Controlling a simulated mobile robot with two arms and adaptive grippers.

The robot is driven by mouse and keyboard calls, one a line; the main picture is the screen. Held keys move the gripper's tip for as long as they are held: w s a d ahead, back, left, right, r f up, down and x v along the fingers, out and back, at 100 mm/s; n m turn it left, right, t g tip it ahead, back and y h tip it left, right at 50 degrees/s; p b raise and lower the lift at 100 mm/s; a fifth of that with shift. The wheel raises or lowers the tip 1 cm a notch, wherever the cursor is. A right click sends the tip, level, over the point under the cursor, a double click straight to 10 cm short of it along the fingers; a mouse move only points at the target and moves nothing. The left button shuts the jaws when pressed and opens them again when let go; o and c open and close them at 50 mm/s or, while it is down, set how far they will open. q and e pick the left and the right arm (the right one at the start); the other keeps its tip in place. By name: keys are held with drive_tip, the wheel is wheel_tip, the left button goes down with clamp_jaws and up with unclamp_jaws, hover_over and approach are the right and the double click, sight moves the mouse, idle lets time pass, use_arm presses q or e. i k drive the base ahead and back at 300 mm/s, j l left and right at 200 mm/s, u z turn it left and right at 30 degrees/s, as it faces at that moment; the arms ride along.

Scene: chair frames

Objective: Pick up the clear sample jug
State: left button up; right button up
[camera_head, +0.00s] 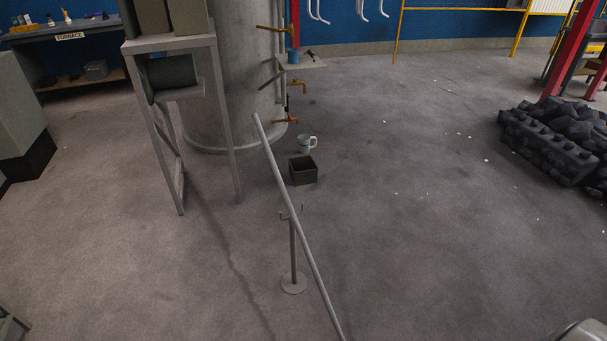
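A pale, whitish jug (305,144) with a handle on its right side stands upright in the middle distance, close to the foot of the large grey tank (245,90). It looks like the sample jug; I cannot tell whether it holds anything. It appears to stand on the floor just behind a dark open box (303,171), whose rim is close to its base. Neither of my grippers shows in the head view, and nothing is holding the jug.
A long grey rail (300,226) on a round-footed post slants across the floor before the box. A grey metal stand (221,120) is left of the tank. Taps (287,120) project above the jug. Black lumps (558,140) lie at right. The floor (430,200) between is mostly clear.

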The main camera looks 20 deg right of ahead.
sight(304, 139)
drive_tip(key=k+l, duration=0.1)
drive_tip(key=l, duration=0.25)
drive_tip(key=k+l, duration=0.1)
drive_tip(key=l, duration=0.25)
drive_tip(key=k+l, duration=0.15)
drive_tip(key=l, duration=0.15)
drive_tip(key=k+l, duration=0.1)
drive_tip(key=l, duration=0.25)
drive_tip(key=i+l+u, duration=0.15)
drive_tip(key=l, duration=1.2)
drive_tip(key=l+u, duration=0.2)
drive_tip(key=l, duration=1.15)
drive_tip(key=i+l+u, duration=0.1)
drive_tip(key=i+l, duration=0.4)
drive_tip(key=i+l+u, duration=0.1)
drive_tip(key=i+l, duration=0.85)
drive_tip(key=l, duration=0.25)
drive_tip(key=i+j+u, duration=0.05)
